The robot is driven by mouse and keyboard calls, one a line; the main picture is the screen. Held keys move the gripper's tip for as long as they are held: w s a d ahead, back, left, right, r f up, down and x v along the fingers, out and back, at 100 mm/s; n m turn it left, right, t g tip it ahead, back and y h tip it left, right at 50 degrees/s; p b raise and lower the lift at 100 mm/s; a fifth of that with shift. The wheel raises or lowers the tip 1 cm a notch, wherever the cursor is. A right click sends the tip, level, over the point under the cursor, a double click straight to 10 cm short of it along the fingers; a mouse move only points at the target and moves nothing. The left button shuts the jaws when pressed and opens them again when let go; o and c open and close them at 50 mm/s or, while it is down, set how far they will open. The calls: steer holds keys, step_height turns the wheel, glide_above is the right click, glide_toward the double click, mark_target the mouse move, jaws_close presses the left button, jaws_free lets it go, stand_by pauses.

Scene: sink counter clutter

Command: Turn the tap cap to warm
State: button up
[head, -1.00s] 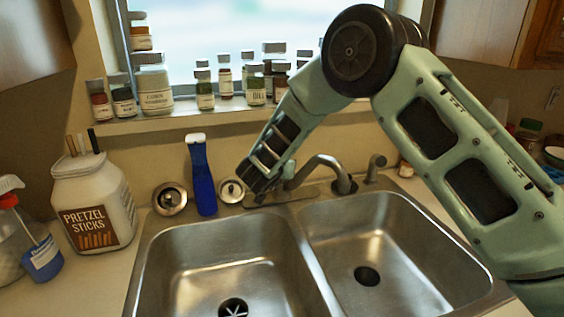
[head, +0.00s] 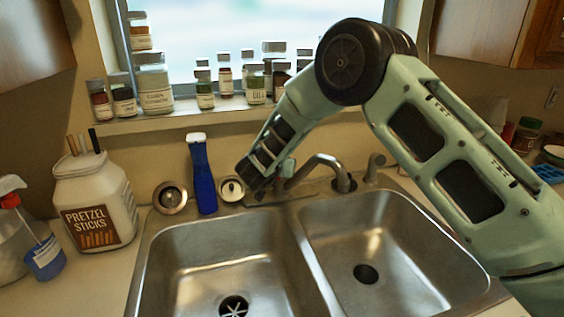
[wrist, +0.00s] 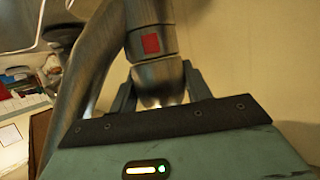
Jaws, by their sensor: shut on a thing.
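The metal tap (head: 325,160) stands behind the sink's divider, its curved spout reaching right in the head view. In the wrist view, the tap body (wrist: 105,45) runs up the left, and its metal cap (wrist: 158,82) sits between my fingers. A red square mark (wrist: 150,43) shows on the tap section above the cap. My gripper (wrist: 160,90) is shut on the cap, with one dark finger on each side. In the head view my gripper (head: 256,188) is at the left of the tap, and it hides most of the cap.
A blue brush (head: 203,180) stands behind the double sink (head: 150,262), between two round metal strainers (head: 170,198) (head: 231,189). A pretzel jar (head: 95,200) and spray bottle (head: 42,252) are at left. Spice jars (head: 205,90) line the sill. Both basins look empty.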

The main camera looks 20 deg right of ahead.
steer(key=m+g+h+p, duration=0.2)
steer(key=shift+m+h, duration=0.3)
steer(key=shift+m, duration=0.1)
steer(key=shift+f+m+g+h, duration=0.1)
steer(key=shift+m+g+h, duration=0.6)
steer(key=shift+m+g, duration=0.2)
steer(key=shift+m+g+h+b, duration=0.4)
steer(key=shift+m+g, duration=0.3)
steer(key=o, duration=0.7)
steer(key=shift+a, duration=0.1)
steer(key=b+v, duration=0.4)
steer(key=v, duration=1.3)
steer(key=shift+a, duration=0.2)
